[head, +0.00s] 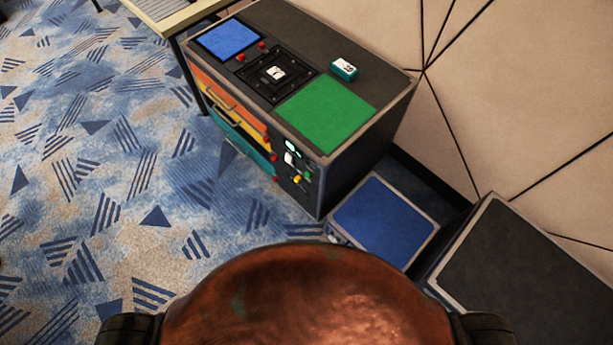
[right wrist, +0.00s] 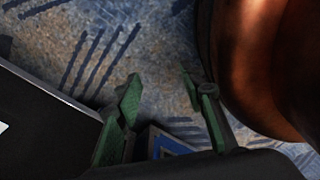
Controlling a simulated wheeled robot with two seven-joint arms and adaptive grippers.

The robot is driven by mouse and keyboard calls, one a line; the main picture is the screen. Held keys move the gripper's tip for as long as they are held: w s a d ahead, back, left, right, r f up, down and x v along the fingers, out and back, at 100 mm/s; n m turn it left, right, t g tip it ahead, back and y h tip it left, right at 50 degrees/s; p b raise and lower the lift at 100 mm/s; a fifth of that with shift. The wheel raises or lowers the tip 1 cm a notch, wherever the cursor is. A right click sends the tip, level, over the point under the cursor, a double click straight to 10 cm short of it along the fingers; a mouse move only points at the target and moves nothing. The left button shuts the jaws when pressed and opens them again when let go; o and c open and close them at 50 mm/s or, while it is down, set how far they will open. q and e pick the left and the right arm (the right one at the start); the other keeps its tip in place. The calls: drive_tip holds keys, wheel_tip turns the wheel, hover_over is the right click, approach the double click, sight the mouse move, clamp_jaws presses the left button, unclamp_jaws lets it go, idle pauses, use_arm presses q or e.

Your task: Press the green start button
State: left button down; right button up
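In the head view a dark cabinet (head: 350,176) stands against the wall. The right end of its front has a small control panel with a lit display (head: 292,147), a white switch (head: 289,159), a yellow knob (head: 296,179) and a small green button (head: 308,175). My right gripper (right wrist: 160,88) shows only in the right wrist view. Its green fingers are apart with carpet visible between them, and nothing is held. It is beside my copper-coloured body, and the button cannot be made out in that view. My left gripper is in neither view.
The cabinet top bears a green square (head: 326,114), a blue square (head: 229,38), a black framed pad (head: 275,74) and a small teal-and-white box (head: 345,69). Colored drawers (head: 232,116) fill its front. A low blue-topped box (head: 385,221) and a dark box (head: 535,268) stand right. Carpet left is clear.

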drive_tip(key=shift+s+a, duration=0.1)
drive_tip(key=shift+s, duration=0.4)
clamp_jaws()
drive_tip(key=shift+w+d, duration=0.1)
drive_tip(key=shift+d, duration=0.1)
idle(0.7)
